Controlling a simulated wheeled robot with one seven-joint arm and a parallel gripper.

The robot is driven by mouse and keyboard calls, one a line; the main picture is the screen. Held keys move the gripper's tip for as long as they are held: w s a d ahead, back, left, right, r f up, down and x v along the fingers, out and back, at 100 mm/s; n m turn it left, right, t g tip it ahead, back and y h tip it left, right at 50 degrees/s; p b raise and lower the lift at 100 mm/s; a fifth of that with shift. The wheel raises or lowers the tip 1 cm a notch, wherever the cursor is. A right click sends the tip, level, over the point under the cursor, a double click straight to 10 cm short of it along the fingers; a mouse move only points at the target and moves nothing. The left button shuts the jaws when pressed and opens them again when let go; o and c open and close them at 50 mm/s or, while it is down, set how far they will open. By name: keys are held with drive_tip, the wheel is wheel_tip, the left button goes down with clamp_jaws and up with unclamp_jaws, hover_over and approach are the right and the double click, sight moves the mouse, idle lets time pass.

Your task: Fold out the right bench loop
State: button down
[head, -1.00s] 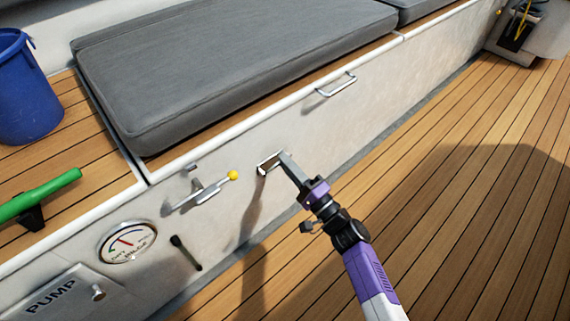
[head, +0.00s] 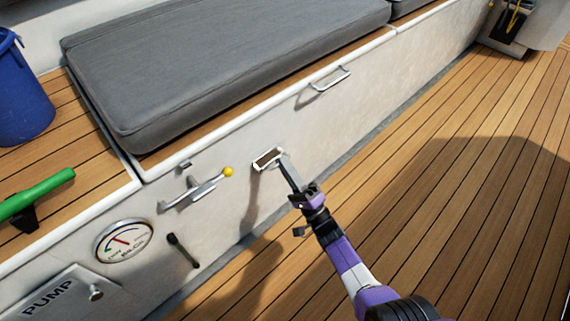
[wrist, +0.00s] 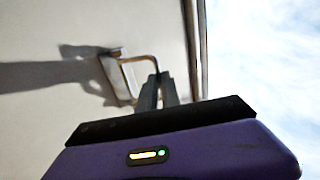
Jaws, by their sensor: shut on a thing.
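A metal loop (head: 258,165) with a brown inner area sits on the white bench front, right of the yellow-knobbed lever. My gripper (head: 283,158) is shut on the right side of this loop. In the wrist view the loop (wrist: 140,58) stands out from the wall at an angle, and my gripper's fingers (wrist: 158,80) are closed on its outer end. Part of the loop is hidden behind the fingers. Another metal loop (head: 347,75) sits higher and farther right on the bench front, standing out from it; nothing touches it.
The lever (head: 200,190) with its yellow knob (head: 228,172) is close left of my gripper. A gauge (head: 123,241), a dark small handle (head: 184,251) and a PUMP panel (head: 60,299) lie lower left. A grey cushion (head: 220,60) tops the bench. The wooden deck (head: 460,200) is clear at right.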

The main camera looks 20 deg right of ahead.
drive_tip(key=shift+s+a+f+t, duration=0.1)
drive_tip(key=shift+a+f+t, duration=0.1)
drive_tip(key=shift+t, duration=0.1)
idle(0.6)
